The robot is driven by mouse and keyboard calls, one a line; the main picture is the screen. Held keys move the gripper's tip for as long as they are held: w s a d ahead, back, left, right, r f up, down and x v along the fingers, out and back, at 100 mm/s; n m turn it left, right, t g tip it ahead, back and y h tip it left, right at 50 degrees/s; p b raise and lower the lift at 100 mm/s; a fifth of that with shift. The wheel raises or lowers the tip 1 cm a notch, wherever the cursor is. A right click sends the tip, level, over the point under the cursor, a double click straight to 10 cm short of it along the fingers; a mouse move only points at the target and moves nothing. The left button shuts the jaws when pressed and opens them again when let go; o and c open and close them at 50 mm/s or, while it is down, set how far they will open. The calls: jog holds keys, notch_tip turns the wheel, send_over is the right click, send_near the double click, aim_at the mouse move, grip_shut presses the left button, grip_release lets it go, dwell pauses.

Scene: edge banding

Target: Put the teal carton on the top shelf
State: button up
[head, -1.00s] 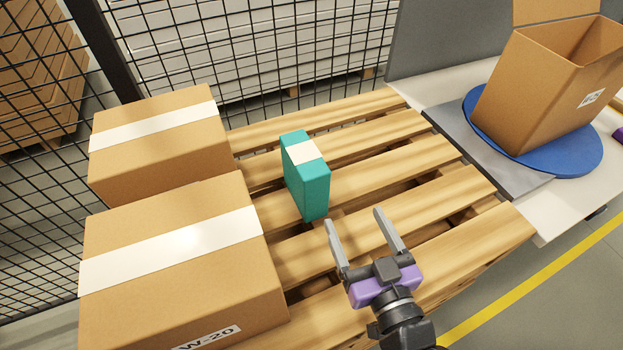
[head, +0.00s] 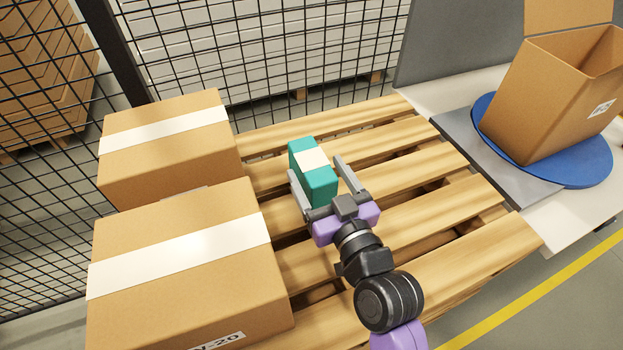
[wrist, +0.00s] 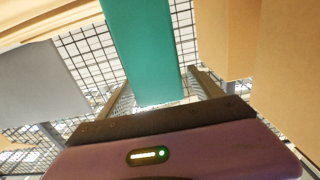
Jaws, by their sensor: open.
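The teal carton (head: 319,187) stands upright on the wooden pallet, with a white label band over its top. My gripper (head: 318,180) is open, with one finger on each side of the carton. In the wrist view the carton (wrist: 142,50) fills the gap between the two fingers (wrist: 160,90), and a gap shows beside the right finger. I cannot tell whether the left finger touches it. The carton's lower near part is hidden by my gripper in the head view. No shelf is in view.
Two large taped cardboard boxes (head: 165,160) (head: 185,295) stand on the left of the pallet (head: 400,215). An open carton (head: 550,100) sits on a blue turntable (head: 585,172) at right. A black mesh fence (head: 270,60) runs behind. The pallet's right side is clear.

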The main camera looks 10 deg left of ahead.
aim_at(312, 159)
jog(key=shift+x, duration=1.75)
jog(key=shift+r+p, duration=0.1)
jog(key=shift+p, duration=0.2)
grip_shut()
